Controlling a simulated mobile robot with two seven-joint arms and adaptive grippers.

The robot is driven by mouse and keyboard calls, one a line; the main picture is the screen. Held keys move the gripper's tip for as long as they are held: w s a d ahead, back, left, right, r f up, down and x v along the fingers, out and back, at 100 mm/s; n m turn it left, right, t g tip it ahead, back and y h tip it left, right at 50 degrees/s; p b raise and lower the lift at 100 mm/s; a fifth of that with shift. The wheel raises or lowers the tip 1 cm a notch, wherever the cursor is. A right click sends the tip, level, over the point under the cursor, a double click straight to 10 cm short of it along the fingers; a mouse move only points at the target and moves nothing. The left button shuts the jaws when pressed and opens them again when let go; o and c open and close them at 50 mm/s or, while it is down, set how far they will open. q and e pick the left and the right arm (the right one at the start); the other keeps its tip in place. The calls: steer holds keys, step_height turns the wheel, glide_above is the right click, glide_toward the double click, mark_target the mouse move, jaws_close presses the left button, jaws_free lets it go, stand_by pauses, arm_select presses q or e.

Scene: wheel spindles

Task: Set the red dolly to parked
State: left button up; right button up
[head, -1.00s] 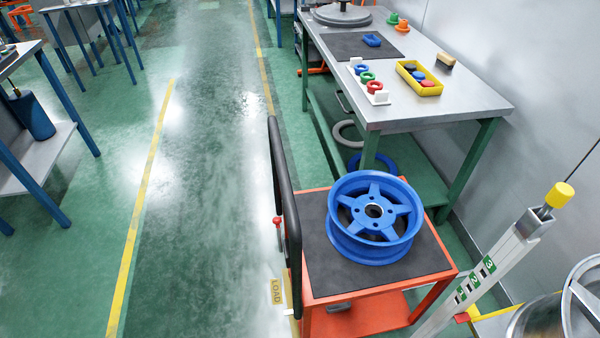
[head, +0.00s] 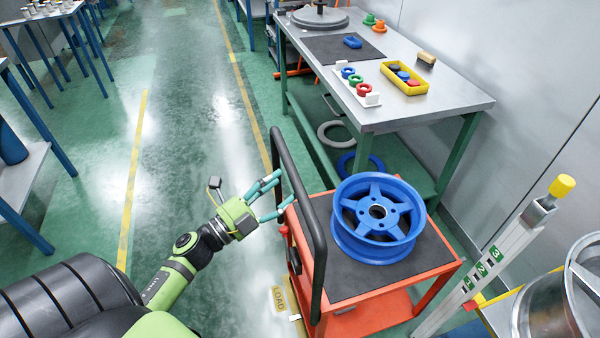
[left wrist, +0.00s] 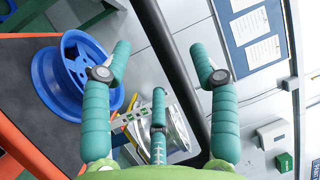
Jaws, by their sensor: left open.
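The red dolly (head: 391,286) stands at the lower middle of the head view, with a dark top mat and a tall black push handle (head: 301,196) on its left side. A blue wheel (head: 377,218) lies on top. My left gripper (head: 279,190) is open and empty, its teal fingers at the handle's far part. In the left wrist view, my left gripper (left wrist: 158,62) has its fingers spread, and the black handle bar (left wrist: 178,62) crosses behind them. A small red part (head: 284,231) shows beside the handle, just below the gripper; its setting cannot be told. My right gripper is not in view.
A grey workbench (head: 405,118) with a yellow tray (head: 404,93) and coloured rings stands behind the dolly. A white post with a yellow cap (head: 562,186) and a metal drum (head: 556,310) are at the right. Green floor left of the dolly is open.

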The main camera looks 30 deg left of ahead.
mark_target(292, 176)
arm_select(q)
steer(key=p+x, duration=0.1)
steer(key=x, duration=0.3)
steer(key=shift+w, duration=0.45)
steer(key=shift+c, duration=0.4)
steer(key=shift+r, duration=0.1)
jaws_close()
